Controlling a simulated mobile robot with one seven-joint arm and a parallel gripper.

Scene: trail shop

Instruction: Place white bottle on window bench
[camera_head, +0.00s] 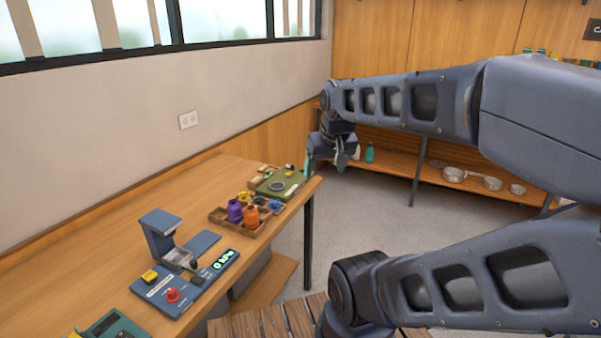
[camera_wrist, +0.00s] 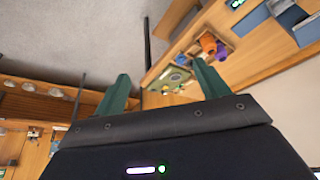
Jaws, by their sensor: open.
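My gripper (camera_wrist: 164,78) is open, its two green fingers spread with nothing between them in the wrist view. In the head view my gripper (camera_head: 322,166) hangs past the far end of the long wooden bench (camera_head: 105,243) under the window. The bench also shows, tilted, in the wrist view (camera_wrist: 250,60). A small white shape (camera_head: 356,153), which looks like the white bottle, stands on the low back shelf just right of my gripper. It is partly hidden by my wrist. I cannot make it out in the wrist view.
A teal bottle (camera_head: 369,154) and several metal pans (camera_head: 454,174) are on the low wooden shelf (camera_head: 400,173). The bench carries a green mat (camera_head: 284,184), a wooden tray (camera_head: 222,217) of coloured bottles, and a blue device (camera_head: 180,290). Its near-left top has bare room.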

